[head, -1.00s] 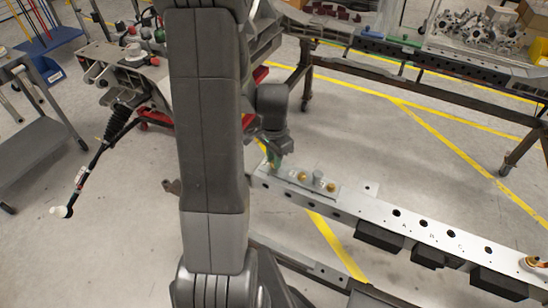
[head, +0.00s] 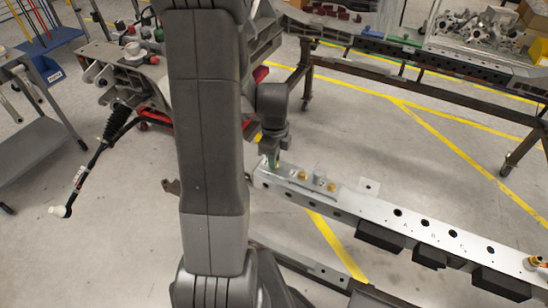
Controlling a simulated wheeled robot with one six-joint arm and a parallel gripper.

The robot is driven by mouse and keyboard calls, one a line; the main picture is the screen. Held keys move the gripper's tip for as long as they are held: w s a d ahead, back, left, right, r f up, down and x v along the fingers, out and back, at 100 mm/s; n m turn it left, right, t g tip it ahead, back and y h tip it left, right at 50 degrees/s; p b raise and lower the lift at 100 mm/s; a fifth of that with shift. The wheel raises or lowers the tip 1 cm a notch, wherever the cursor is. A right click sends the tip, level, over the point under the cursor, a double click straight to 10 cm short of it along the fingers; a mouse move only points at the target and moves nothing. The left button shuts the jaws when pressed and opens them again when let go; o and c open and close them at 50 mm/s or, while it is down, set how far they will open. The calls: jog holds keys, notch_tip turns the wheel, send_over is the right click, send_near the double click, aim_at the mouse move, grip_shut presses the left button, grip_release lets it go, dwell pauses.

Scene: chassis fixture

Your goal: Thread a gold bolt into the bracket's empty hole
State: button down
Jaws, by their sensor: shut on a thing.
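My gripper (head: 271,159) points down at the left end of the long silver beam. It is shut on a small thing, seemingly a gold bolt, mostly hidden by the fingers. The bracket (head: 292,181) lies along the top of the beam near that end, just right of my gripper. A gold bolt (head: 303,175) and another gold bolt (head: 332,186) stand on it, with a grey round piece (head: 319,179) between them. The hole under my gripper is hidden. I cannot tell whether the held thing touches the bracket.
The silver beam (head: 390,213) runs to the lower right, with several dark holes and black blocks (head: 380,236) below its edge. An orange and gold fitting (head: 536,262) sits at its right end. Open floor (head: 380,140) lies behind. My arm hides the left middle.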

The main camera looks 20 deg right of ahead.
jog(key=shift+s+a+f+m, duration=0.1)
jog(key=shift+m, duration=0.5)
jog(key=shift+s+f+m, duration=0.1)
jog(key=shift+m, duration=0.5)
jog(key=c, duration=1.3)
grip_release()
jog(key=shift+o, duration=0.2)
jog(key=shift+w, duration=0.1)
jog(key=shift+r, duration=0.1)
notch_tip(320, 180, up, 3)
jog(key=shift+w+f+p, duration=0.1)
jog(key=shift+f+p, duration=0.05)
jog(key=shift+p, duration=0.85)
jog(key=shift+f, duration=0.1)
